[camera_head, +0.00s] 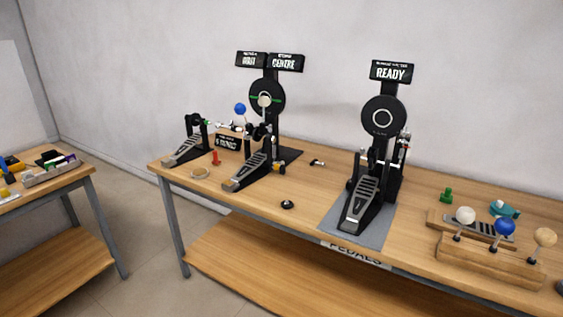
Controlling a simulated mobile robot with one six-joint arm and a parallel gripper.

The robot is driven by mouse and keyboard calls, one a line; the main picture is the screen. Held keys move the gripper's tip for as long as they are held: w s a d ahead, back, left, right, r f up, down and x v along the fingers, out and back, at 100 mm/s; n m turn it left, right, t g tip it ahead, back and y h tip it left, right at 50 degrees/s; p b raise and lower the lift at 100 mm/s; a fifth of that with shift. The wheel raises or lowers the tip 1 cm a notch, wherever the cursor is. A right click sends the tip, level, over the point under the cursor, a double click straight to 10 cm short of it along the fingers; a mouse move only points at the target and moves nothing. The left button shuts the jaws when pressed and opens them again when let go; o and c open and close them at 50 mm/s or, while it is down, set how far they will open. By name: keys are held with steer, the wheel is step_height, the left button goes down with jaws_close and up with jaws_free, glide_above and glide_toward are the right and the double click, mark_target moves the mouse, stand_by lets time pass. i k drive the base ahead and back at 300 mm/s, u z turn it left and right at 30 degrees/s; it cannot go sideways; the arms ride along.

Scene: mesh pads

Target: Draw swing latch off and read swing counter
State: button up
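A wooden bench (313,206) bears drum-type pedals. The middle pedal (250,169) stands before a round black disc (266,97) with a pale centre and a green line. Above it are two black signs; the right one (286,63) seems to read CENTRE, the left one (251,60) is unclear. I cannot pick out a swing latch or a swing counter at this size. My gripper is not in view.
A wooden rack (488,261) with ball-headed beaters is at the right. A second table (62,185) is far left, with floor between.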

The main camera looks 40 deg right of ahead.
mark_target(276, 165)
steer(key=i, duration=0.95)
steer(key=u, duration=0.05)
